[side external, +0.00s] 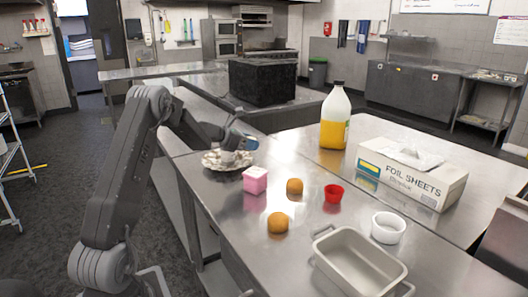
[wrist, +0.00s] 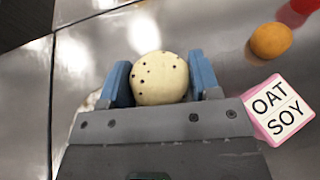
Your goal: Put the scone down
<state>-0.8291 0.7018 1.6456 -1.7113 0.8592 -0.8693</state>
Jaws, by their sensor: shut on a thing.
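The scone (wrist: 160,78) is a round, pale cream piece with dark specks. In the wrist view it sits between the two blue fingers of my gripper (wrist: 163,82), which is shut on it. In the side view my gripper (side external: 236,142) is at the left part of the steel table (side external: 230,205), just above or at a pale, frilled item (side external: 212,161). I cannot tell whether the scone touches anything below, and the gripper partly hides it there.
A pink-and-white OAT SOY cube (side external: 255,180) stands close by. Two orange balls (side external: 294,187) (side external: 278,223), a red cup (side external: 333,194), a white ramekin (side external: 388,228) and a metal tin (side external: 360,262) lie to the right. A juice bottle (side external: 335,118) and foil box (side external: 412,178) stand behind.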

